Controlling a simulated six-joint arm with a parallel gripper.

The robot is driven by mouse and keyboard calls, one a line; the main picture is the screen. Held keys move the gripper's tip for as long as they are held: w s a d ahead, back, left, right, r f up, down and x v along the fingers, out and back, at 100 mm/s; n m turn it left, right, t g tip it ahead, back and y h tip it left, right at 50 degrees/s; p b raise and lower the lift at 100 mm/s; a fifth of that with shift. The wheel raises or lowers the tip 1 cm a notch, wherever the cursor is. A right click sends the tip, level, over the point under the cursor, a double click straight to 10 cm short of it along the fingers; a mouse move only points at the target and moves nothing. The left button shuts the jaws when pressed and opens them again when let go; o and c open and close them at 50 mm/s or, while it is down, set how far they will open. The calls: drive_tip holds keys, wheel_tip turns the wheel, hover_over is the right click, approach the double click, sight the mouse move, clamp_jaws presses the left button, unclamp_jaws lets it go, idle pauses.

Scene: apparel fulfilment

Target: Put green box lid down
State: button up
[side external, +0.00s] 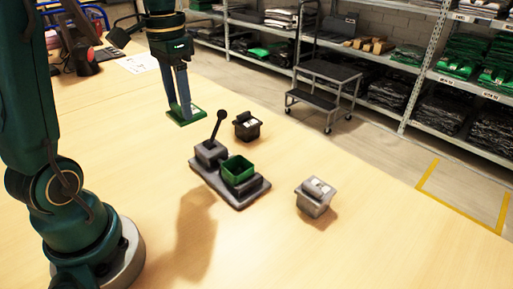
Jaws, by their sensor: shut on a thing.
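My gripper (181,108) points down above the left-middle of the table, with its fingers shut on the green box lid (186,117). The lid is a small flat green piece with a pale mark on it, held level or nearly so. It appears to be in the air, apart from other objects. The open green box (238,169) sits in a grey fixture (251,192), to the right of and nearer the camera than my gripper. The box's inside shows and no lid is on it.
A grey block with a black upright lever (218,126) stands on the fixture beside the green box. A black box (247,125) stands behind it and a grey box (315,197) to its right. Table (120,120) around them is mostly clear. Shelves and a step stool (325,85) stand beyond.

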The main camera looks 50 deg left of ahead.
drive_tip(key=shift+s+a+r, duration=0.1)
drive_tip(key=shift+r, duration=0.15)
drive_tip(key=w+d+m, duration=0.2)
drive_tip(key=d, duration=0.7)
drive_tip(key=shift+m, duration=0.8)
drive_tip(key=a, duration=0.3)
drive_tip(key=a+f, duration=0.1)
drive_tip(key=a, duration=0.3)
drive_tip(key=a+f, duration=0.1)
drive_tip(key=a, duration=0.3)
drive_tip(key=shift+f, duration=0.2)
drive_tip(key=s+a+f+n, duration=0.15)
drive_tip(key=s+a, duration=0.25)
drive_tip(key=a, duration=0.4)
drive_tip(key=n, duration=0.2)
hover_over(189, 151)
wheel_tip(189, 151, down, 8)
drive_tip(key=shift+a+f, duration=0.1)
drive_tip(key=shift+f, duration=2)
